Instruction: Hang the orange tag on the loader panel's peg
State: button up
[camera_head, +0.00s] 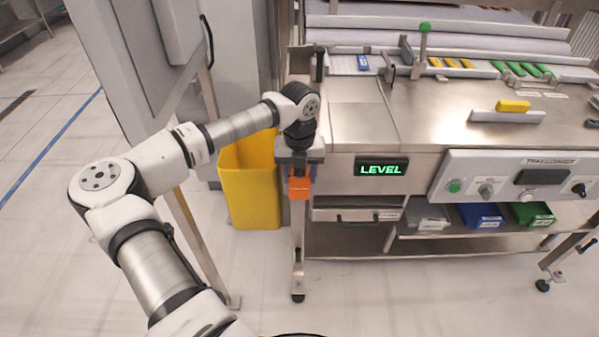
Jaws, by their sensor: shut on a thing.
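The orange tag (299,188) hangs below the end of my arm, at the left front edge of the steel machine. My gripper (298,172) points down and is shut on the tag; its fingertips are small and partly hidden in this view. The loader panel (505,172) is the light grey control plate on the machine's front, to the right of my gripper, with a green button, knobs and a dark display. I cannot make out a peg on it. The tag is well apart from the panel.
A green "LEVEL" display (381,169) sits on the front between my gripper and the panel. A yellow bin (250,185) stands on the floor to the left. Grey, blue (481,215) and green trays sit on a shelf under the panel. The floor in front is clear.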

jog(key=shift+w+f, duration=0.2)
jog(key=shift+f, duration=0.35)
jog(key=shift+f+b, duration=0.3)
jog(key=o, duration=1)
jog(key=shift+r, duration=0.1)
jog(key=shift+c, duration=0.2)
jog(key=shift+r+p, duration=0.15)
jog(key=shift+p, duration=0.35)
jog(key=shift+r, duration=0.25)
jog(key=r, duration=0.4)
jog(key=r+b, duration=0.1)
jog(key=r, duration=0.3)
jog(key=r+b, duration=0.1)
jog(key=r, duration=0.4)
jog(key=shift+d, duration=0.3)
